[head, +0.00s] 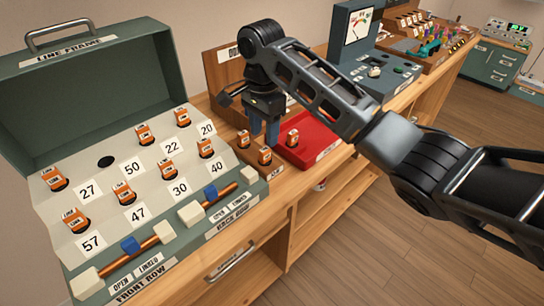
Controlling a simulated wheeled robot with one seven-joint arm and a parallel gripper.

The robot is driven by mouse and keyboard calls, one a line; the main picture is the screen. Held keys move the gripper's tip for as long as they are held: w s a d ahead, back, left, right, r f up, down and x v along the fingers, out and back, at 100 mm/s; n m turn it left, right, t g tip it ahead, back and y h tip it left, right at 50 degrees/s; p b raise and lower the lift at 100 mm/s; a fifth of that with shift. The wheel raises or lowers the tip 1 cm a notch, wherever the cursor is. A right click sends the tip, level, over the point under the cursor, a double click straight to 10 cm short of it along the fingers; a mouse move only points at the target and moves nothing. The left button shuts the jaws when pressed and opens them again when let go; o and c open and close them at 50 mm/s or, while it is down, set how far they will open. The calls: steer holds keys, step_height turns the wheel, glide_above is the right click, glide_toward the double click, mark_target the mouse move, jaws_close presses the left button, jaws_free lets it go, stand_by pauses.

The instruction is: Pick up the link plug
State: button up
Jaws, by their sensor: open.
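Several orange link plugs labelled LINK are in view. One link plug (292,138) is at the left side of the red tray (318,138). Two more plugs, a left one (243,139) and a right one (264,156), stand in a small wooden holder (272,172) left of the tray. Others sit in the sloped panel of the line frame (65,215), beside number cards. My gripper (264,133) points down with its blue fingers apart, behind the holder plugs in the picture and left of the tray plug. It appears empty. Whether it touches a plug cannot be told.
The line frame's front has a back-row slider (211,192) and a front-row slider (130,245). An empty dark hole (105,162) shows in its panel. A green meter box (375,60) stands beyond the tray. My arm crosses over the bench's right side.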

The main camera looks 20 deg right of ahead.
mark_target(265, 149)
step_height(265, 149, down, 6)
steer(key=shift+w+d+r+p, duration=0.1)
steer(key=shift+w+d+p, duration=0.05)
steer(key=shift+p, duration=0.15)
jaws_close()
stand_by(0.4)
